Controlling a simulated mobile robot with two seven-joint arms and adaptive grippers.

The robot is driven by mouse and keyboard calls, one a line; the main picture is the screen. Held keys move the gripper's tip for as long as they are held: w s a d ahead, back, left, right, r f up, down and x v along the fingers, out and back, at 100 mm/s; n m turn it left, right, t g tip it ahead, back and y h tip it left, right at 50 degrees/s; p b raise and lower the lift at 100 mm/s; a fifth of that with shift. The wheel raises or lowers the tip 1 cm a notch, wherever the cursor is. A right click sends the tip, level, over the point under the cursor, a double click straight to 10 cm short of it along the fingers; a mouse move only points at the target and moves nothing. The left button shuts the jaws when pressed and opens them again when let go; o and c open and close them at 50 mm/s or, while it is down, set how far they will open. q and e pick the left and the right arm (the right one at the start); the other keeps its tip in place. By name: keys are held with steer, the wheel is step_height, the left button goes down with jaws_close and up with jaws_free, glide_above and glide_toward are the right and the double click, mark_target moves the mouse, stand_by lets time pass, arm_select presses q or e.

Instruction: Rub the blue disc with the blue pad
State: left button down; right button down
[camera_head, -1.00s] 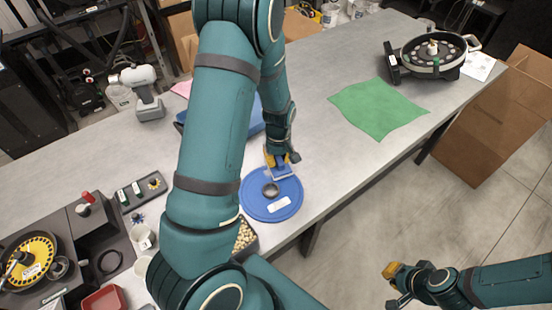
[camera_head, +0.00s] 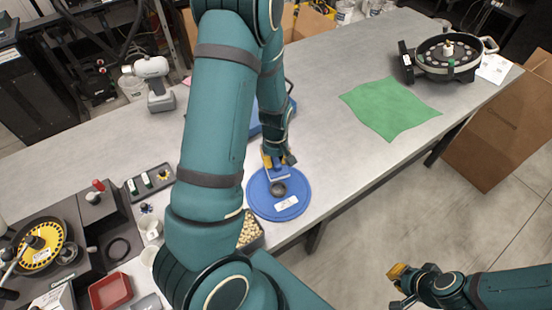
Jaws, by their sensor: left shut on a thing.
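The blue disc (camera_head: 293,204) lies flat near the table's front edge, with a dark round knob in its middle and a white label. My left gripper (camera_head: 274,162) reaches down over the disc's far rim, shut on the blue pad (camera_head: 279,173). The pad is at the far part of the disc, behind the knob; whether it touches the surface I cannot tell. My arm and fingers hide part of the pad. My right gripper (camera_head: 398,286) is at the lower right, off the table, with its fingers apart and empty.
A box of pale seeds (camera_head: 250,232) stands just left of the disc, partly behind my arm. A green cloth (camera_head: 390,108) lies to the right, with a round seed meter (camera_head: 448,55) beyond. The table between disc and cloth is clear.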

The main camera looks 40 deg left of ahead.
arm_select(q)
steer(key=shift+r+p, duration=2.45)
steer(key=shift+r, duration=0.5)
steer(key=shift+r, duration=1.45)
